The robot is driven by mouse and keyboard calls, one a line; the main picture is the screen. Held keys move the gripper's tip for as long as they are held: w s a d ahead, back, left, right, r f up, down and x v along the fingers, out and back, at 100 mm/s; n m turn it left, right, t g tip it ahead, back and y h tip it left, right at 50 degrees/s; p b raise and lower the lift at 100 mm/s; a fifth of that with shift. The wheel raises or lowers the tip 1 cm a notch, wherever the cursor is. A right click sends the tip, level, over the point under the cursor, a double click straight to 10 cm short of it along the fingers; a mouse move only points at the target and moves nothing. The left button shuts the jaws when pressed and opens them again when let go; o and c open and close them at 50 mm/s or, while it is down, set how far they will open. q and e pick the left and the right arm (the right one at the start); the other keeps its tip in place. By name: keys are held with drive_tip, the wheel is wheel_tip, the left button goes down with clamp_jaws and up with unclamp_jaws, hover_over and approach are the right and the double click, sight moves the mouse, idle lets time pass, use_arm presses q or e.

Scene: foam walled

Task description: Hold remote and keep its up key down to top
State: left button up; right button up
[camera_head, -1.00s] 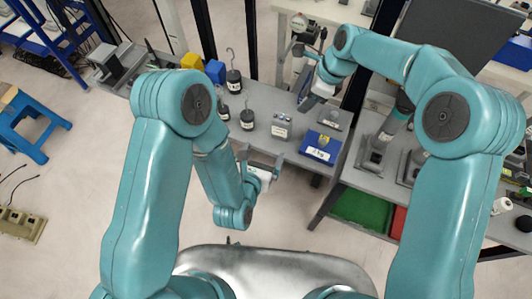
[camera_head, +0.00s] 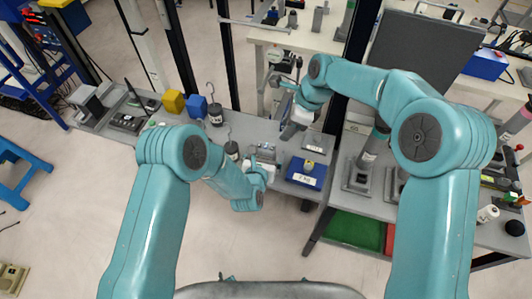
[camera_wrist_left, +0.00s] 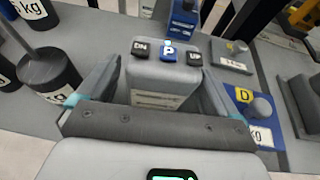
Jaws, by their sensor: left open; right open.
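The remote is a grey block (camera_wrist_left: 163,75) with three keys on top in the left wrist view: a dark DN key (camera_wrist_left: 141,47), a blue P key (camera_wrist_left: 168,53) and a dark UP key (camera_wrist_left: 194,58). It stands on the grey table. My left gripper (camera_wrist_left: 158,92) is open, with one finger on each side of the remote; contact cannot be told. In the head view the left gripper (camera_head: 263,160) largely covers the remote (camera_head: 265,151). My right gripper (camera_head: 290,130) is open and empty, behind and to the right of the remote.
Hooked black weights (camera_head: 216,115), a blue cube (camera_head: 197,106) and a yellow cube (camera_head: 173,102) stand to the left. A dark post (camera_head: 354,60) rises behind the right arm.

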use_arm(q)
drive_tip(key=shift+w+f, duration=0.1)
drive_tip(key=shift+w, duration=0.15)
use_arm(e)
drive_tip(key=shift+a, duration=0.1)
use_arm(q)
drive_tip(key=c, duration=1.1)
drive_tip(key=shift+c, duration=0.2)
use_arm(e)
clamp_jaws()
idle(0.4)
